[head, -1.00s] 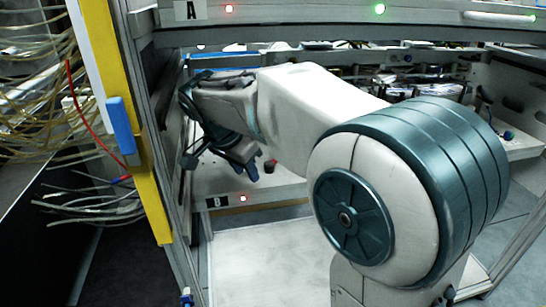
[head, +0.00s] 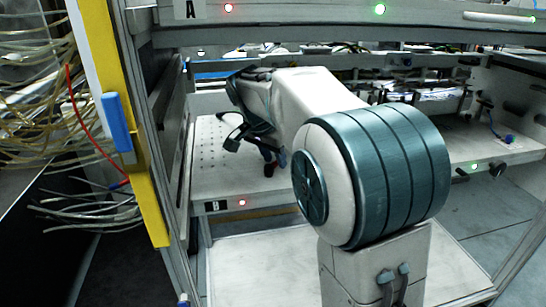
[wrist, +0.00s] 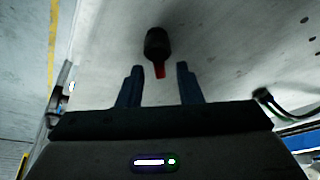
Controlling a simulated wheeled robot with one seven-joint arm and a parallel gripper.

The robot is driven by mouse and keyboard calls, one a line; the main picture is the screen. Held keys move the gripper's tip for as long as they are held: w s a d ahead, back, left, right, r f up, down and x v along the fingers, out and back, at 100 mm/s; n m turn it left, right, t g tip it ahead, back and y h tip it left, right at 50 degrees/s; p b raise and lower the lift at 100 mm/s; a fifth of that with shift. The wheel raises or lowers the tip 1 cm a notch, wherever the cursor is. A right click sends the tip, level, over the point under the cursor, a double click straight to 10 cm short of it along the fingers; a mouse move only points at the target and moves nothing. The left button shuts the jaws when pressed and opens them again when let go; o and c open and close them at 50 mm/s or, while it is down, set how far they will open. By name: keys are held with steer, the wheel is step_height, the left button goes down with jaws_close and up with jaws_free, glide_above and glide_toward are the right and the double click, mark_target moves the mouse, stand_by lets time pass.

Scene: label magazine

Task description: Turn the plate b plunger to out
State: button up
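The plate b plunger, a black knob with a red tip (wrist: 157,45), stands out from the pale plate in the wrist view, ahead of the fingers. In the head view the knob (head: 269,170) is small and dark, partly hidden by my gripper. The plate (head: 208,180) carries a "B" label on its front edge. My gripper (wrist: 159,84) is open and empty. Its two blue fingers lie either side of the line to the knob, with the red tip between them near their ends. No contact is visible.
Plate A (head: 300,12) crosses above my arm, with red and green lights. A yellow post (head: 143,170) and hanging cables (head: 40,120) are at the left. Another plunger with a black knob (head: 497,169) is on plate B's right front edge.

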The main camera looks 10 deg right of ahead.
jaws_close()
steer(key=shift+n, duration=0.4)
steer(key=n, duration=0.1)
steer(key=n+y+p, duration=0.1)
steer(key=n, duration=0.1)
steer(key=n+t+p, duration=0.1)
steer(key=shift+w+a+r+n+y, duration=0.15)
steer(key=shift+w+a+n+y, duration=0.15)
steer(key=shift+y, duration=0.1)
steer(key=n+y+p, duration=0.1)
steer(key=n, duration=0.1)
steer(key=a+n+y+p, duration=0.1)
steer(key=n+p, duration=0.1)
steer(key=n, duration=0.1)
steer(key=shift+t, duration=0.3)
steer(key=n, duration=0.2)
steer(key=n+y, duration=0.1)
steer(key=n, duration=0.1)
steer(key=n+y+p, duration=0.1)
steer(key=shift+a+n+g, duration=0.35)
steer(key=shift+n+g, duration=0.05)
steer(key=n, duration=0.2)
steer(key=n+g+y, duration=0.1)
steer(key=n, duration=0.2)
steer(key=shift+s+a+n+y, duration=0.3)
steer(key=shift+s+a+y, duration=0.05)
steer(key=shift+s+y, duration=0.05)
steer(key=shift+f+g, duration=0.2)
steer(key=shift+g, duration=0.1)
